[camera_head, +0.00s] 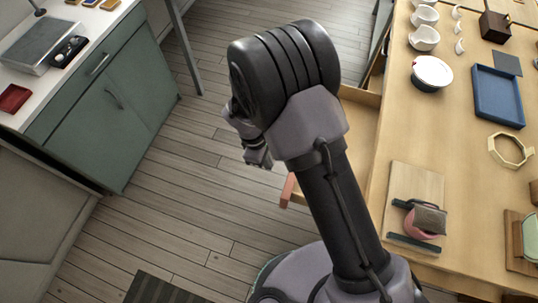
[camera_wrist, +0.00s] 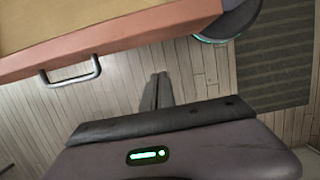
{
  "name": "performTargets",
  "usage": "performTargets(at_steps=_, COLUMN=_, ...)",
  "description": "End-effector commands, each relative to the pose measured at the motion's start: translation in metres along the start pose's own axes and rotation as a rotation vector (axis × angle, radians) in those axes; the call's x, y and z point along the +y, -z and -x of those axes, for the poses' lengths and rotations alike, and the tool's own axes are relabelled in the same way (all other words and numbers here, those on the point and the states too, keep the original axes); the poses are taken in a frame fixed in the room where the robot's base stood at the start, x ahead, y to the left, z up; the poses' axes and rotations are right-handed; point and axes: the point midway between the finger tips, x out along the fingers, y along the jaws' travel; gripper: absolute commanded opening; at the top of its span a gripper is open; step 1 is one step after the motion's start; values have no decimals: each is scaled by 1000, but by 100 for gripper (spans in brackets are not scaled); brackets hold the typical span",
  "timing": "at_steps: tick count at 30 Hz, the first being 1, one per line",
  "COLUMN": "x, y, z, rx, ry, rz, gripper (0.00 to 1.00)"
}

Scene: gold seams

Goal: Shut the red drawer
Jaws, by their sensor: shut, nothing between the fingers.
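The red drawer (camera_wrist: 130,36) stands open in the wrist view, its salmon-red front running across the upper left with a metal bar handle (camera_wrist: 70,77). Its tan inside (camera_wrist: 60,18) shows beyond the front. In the head view an end of the red front (camera_head: 287,190) juts out left of the wooden worktable, and my arm hides most of the drawer. My gripper (camera_wrist: 158,77) is shut and empty, its fingers below the drawer front in the wrist picture and apart from the handle. In the head view my gripper (camera_head: 259,160) hangs over the floor, outside the drawer front.
The wooden worktable (camera_head: 388,150) on the right bears white bowls, a blue tray (camera_head: 497,97) and a board with a pink cup (camera_head: 424,222). A green cabinet (camera_head: 110,110) stands at left. Wooden floor between them is clear, with a dark mat (camera_head: 165,289) at the bottom.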

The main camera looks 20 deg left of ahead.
Motion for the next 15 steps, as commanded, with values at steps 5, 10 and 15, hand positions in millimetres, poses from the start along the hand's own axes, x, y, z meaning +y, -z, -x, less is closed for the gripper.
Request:
performTargets(at_steps=5, x=0, y=-3, z=-39, rx=-1, ry=2, rz=-3, gripper=0)
performTargets(at_steps=10, x=0, y=-29, z=-41, rx=1, ry=0, rz=-4, gripper=0)
performTargets(at_steps=15, x=0, y=-39, z=-42, rx=0, ry=0, rz=-4, gripper=0)
